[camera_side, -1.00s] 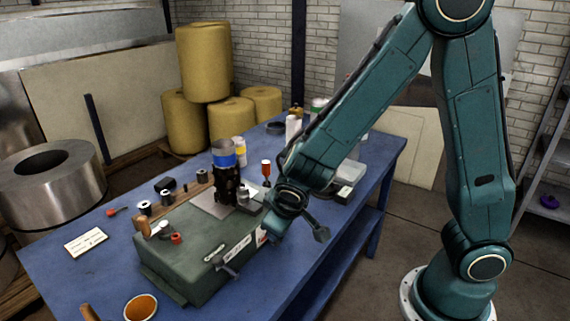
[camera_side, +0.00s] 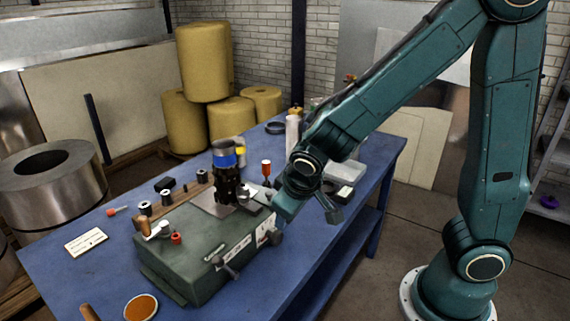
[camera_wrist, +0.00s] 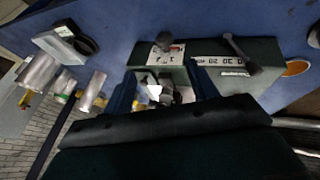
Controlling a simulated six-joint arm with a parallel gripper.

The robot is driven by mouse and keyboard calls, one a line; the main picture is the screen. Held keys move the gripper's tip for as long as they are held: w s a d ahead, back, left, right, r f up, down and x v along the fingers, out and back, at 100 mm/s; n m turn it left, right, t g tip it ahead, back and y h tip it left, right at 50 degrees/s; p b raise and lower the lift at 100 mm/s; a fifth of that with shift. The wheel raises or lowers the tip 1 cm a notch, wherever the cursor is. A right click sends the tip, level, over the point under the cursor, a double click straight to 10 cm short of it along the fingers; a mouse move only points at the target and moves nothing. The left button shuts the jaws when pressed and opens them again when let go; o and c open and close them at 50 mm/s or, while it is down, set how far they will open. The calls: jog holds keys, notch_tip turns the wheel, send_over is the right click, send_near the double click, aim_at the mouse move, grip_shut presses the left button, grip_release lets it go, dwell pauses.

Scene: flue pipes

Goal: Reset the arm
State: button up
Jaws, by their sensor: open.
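My gripper (camera_side: 272,212) is at the right end of the green machine box (camera_side: 205,262), beside the dark cylindrical stack (camera_side: 228,187) with a blue band and metal cup on top. In the wrist view my gripper (camera_wrist: 163,88) shows two blue fingers spread apart, with nothing clearly held between them. The machine's green face (camera_wrist: 262,52) with a numbered scale and a dark lever (camera_wrist: 240,54) lies past the fingers there. In the side view the fingertips are small and partly hidden by the wrist.
The machine stands on a blue table (camera_side: 330,238). Small spools, a red-topped bottle (camera_side: 266,169), a white cylinder (camera_side: 292,132) and a clear box (camera_side: 346,173) stand around it. An orange-filled dish (camera_side: 141,307) is at the front. Yellow rolls (camera_side: 205,62) stand behind the table.

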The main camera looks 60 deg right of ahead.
jog(key=s+d+r+t+y, duration=0.1)
jog(key=s+d+r+y, duration=0.1)
jog(key=s+r, duration=1.1)
jog(key=shift+s+d+r+y, duration=0.35)
jog(key=shift+s+y, duration=0.45)
jog(key=shift+s, duration=0.45)
